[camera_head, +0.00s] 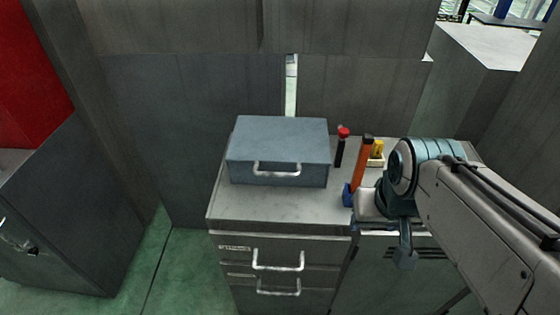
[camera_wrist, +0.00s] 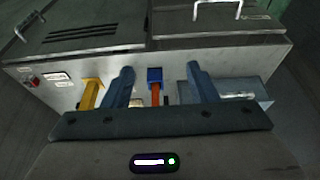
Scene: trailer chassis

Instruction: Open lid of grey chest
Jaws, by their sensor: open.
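The grey chest (camera_head: 278,148) is a blue-grey box on the left part of the cabinet top. Its lid is closed, and a silver handle (camera_head: 277,169) is on its front. My gripper (camera_head: 404,256) hangs to the right of the chest, near the cabinet's front, apart from it. In the wrist view my gripper (camera_wrist: 162,75) shows two blue fingers spread apart with nothing held. A blue-grey box, likely the chest (camera_wrist: 250,94), shows partly behind the right finger there.
The grey cabinet (camera_head: 235,208) has drawers with silver handles. Right of the chest stand a red-capped black bottle (camera_head: 340,148), an orange tool (camera_head: 361,165) with a blue part (camera_head: 348,195), and a yellow item (camera_head: 377,150). A wall panel (camera_head: 200,120) rises behind.

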